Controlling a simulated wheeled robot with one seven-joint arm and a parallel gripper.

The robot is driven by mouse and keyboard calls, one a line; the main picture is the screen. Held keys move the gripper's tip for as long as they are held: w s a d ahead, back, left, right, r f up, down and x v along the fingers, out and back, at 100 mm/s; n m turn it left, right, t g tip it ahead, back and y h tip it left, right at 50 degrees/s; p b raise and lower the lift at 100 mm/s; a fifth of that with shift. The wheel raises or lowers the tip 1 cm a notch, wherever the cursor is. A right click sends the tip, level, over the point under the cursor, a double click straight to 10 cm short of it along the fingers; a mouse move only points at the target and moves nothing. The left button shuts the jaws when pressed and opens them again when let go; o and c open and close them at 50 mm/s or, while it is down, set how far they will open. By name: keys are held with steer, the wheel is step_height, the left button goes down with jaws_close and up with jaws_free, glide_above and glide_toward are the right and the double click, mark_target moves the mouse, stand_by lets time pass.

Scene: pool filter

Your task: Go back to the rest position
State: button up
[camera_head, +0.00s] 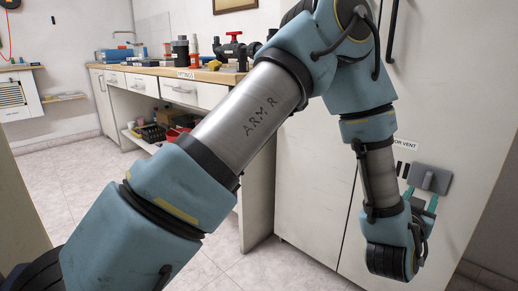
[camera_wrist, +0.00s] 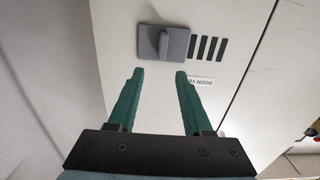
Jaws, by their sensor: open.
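My gripper (camera_head: 421,201) is at the lower right in the head view, in front of a white cabinet door (camera_head: 318,190). In the wrist view my gripper (camera_wrist: 153,75) shows two green fingers spread apart with nothing between them. A grey plate with a raised handle (camera_wrist: 164,42) is on the door just beyond the fingertips. The plate also shows in the head view (camera_head: 430,178). The fingertips appear apart from it in the wrist view.
Dark vent slots (camera_wrist: 207,48) and a "DOOR VENT" label (camera_wrist: 196,82) are beside the plate. A workbench (camera_head: 150,72) with fittings and tools stands at the back left. A red crate (camera_head: 176,134) sits on its lower shelf. The tiled floor (camera_head: 75,180) at left is clear.

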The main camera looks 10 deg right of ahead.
steer(key=w+a+f+n+g+y, duration=0.15)
steer(key=w+a+y, duration=0.35)
steer(key=w+a, duration=1.05)
steer(key=w+a+f+n+y, duration=0.15)
steer(key=w+a+y, duration=0.3)
steer(key=a, duration=0.55)
steer(key=s+a+r+n+g+y, duration=0.1)
steer(key=s+a+n+g+y, duration=0.25)
steer(key=a, duration=1.15)
steer(key=s+a+n+g+y, duration=0.25)
steer(key=s+a+n, duration=0.2)
steer(key=a, duration=0.95)
steer(key=w+p+v, duration=0.3)
steer(key=p+v, duration=1.3)
steer(key=w+a+r+p+v, duration=0.1)
steer(key=w+p+v, duration=0.2)
steer(key=p+v, duration=1.2)
steer(key=shift+s+a+r+m+g+h+p, duration=0.25)
steer(key=shift+a+r+m+g+h+p, duration=0.15)
steer(key=shift+a+r+p, duration=0.15)
